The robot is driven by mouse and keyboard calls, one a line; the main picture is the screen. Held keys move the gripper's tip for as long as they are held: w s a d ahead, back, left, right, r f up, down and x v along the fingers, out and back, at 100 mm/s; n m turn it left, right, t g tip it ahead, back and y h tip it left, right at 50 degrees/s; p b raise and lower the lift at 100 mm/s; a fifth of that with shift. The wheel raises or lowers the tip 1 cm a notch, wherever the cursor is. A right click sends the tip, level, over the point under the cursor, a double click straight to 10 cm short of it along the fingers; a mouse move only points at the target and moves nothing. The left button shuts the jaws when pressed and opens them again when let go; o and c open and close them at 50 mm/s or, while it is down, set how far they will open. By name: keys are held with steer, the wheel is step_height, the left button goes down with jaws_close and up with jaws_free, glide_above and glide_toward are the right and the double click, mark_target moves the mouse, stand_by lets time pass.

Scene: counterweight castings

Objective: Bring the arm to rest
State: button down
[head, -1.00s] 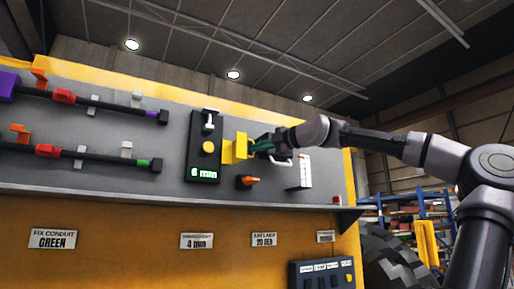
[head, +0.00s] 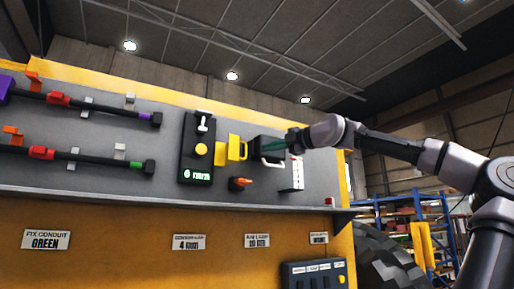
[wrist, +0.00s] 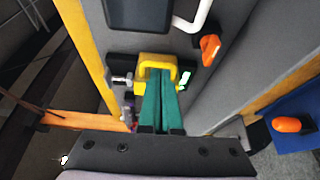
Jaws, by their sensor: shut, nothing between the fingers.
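My gripper (head: 290,142) is in front of the grey panel (head: 100,120), at the right end of its controls. Its teal fingers are together and empty, and the arm reaches in from the right. In the wrist view the fingertips (wrist: 161,72) line up with a yellow handle (wrist: 158,62). The yellow handle (head: 237,148) is left of the fingers in the head view, with a visible gap between them. Beside it, a black unit (head: 197,165) with a yellow knob carries a green display reading about 6 mm; the text is blurred.
A dark box with a white handle (head: 271,163) and an orange knob (head: 240,183) are close to my gripper. Two dark conduits (head: 90,107) run along the panel's left. A ledge (head: 120,198) juts out below. Open space lies to the right, before blue shelving (head: 405,215).

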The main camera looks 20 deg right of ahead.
steer(key=shift+w+d, duration=0.15)
steer(key=shift+d, duration=1.45)
steer(key=s+a+f+m+g+h, duration=0.1)
steer(key=s+a+f+m+h, duration=0.1)
steer(key=s+a+f+m, duration=0.3)
steer(key=s+a+f+m+g+h, duration=0.1)
steer(key=s+a+f+m+h, duration=0.1)
steer(key=s+f+m, duration=0.45)
steer(key=s+a+f+m+g+h, duration=0.1)
steer(key=s+f+m+g+h, duration=0.1)
steer(key=f+m, duration=0.6)
steer(key=s+a+f+m+g+h, duration=0.1)
steer(key=s+f+m+g, duration=0.3)
steer(key=f+m, duration=0.5)
step_height(320, 180, down, 9)
steer(key=shift+s+a+f+h, duration=0.15)
steer(key=shift+s+a+h, duration=0.25)
steer(key=shift+s+a, duration=0.4)
steer(key=shift+w+m, duration=0.1)
steer(key=shift+m, duration=0.15)
